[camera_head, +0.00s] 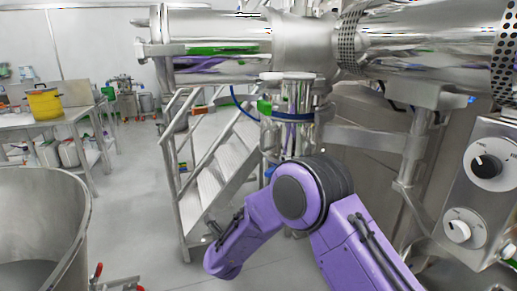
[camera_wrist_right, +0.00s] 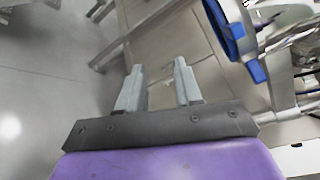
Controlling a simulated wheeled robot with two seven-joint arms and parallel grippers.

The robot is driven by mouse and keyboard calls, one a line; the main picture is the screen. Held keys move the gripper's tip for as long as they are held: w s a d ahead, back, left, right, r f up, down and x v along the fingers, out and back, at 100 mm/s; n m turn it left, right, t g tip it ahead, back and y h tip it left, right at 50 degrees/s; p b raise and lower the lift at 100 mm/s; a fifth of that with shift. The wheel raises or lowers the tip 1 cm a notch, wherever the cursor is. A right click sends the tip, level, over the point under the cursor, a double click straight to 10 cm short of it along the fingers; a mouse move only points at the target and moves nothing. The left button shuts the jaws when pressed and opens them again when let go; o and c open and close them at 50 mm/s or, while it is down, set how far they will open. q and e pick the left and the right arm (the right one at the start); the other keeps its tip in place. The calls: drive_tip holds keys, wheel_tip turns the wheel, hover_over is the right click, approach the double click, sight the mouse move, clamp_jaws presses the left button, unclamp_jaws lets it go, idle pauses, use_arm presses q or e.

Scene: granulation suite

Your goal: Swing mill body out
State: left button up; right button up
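A vertical steel cylinder (camera_head: 292,112), apparently the mill body, hangs below the large horizontal steel machine (camera_head: 305,45) in the head view. A blue cable or band curves around its front, and a green part sits at its left. My purple right arm stands in front and hides its lower end. In the right wrist view, my right gripper (camera_wrist_right: 159,78) has its two grey fingers apart with nothing between them. A blue ring-shaped part (camera_wrist_right: 229,32) on steel pieces lies beyond it at upper right, apart from the fingers. My left gripper is not in view.
Steel steps with railings (camera_head: 205,185) stand left of the cylinder. A control box (camera_head: 482,185) with knobs is at right. A large steel vessel (camera_head: 40,215) fills the lower left. A table (camera_head: 75,116) holds a yellow pot (camera_head: 44,103). Grey floor is clear between vessel and steps.

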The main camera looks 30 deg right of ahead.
wheel_tip(320, 180, up, 10)
drive_tip(key=w+m+g+h, duration=0.2)
drive_tip(key=w+m+h, duration=0.1)
drive_tip(key=m, duration=0.5)
drive_tip(key=m+g+h, duration=0.1)
drive_tip(key=m+g, duration=0.1)
drive_tip(key=m, duration=0.7)
approach(262, 146)
wheel_tip(262, 146, up, 2)
drive_tip(key=p+x, duration=0.3)
drive_tip(key=x, duration=0.7)
drive_tip(key=shift+w+r, duration=0.1)
drive_tip(key=shift+r, duration=0.05)
drive_tip(key=shift+w+d, duration=0.2)
drive_tip(key=shift+d, duration=0.05)
clamp_jaws()
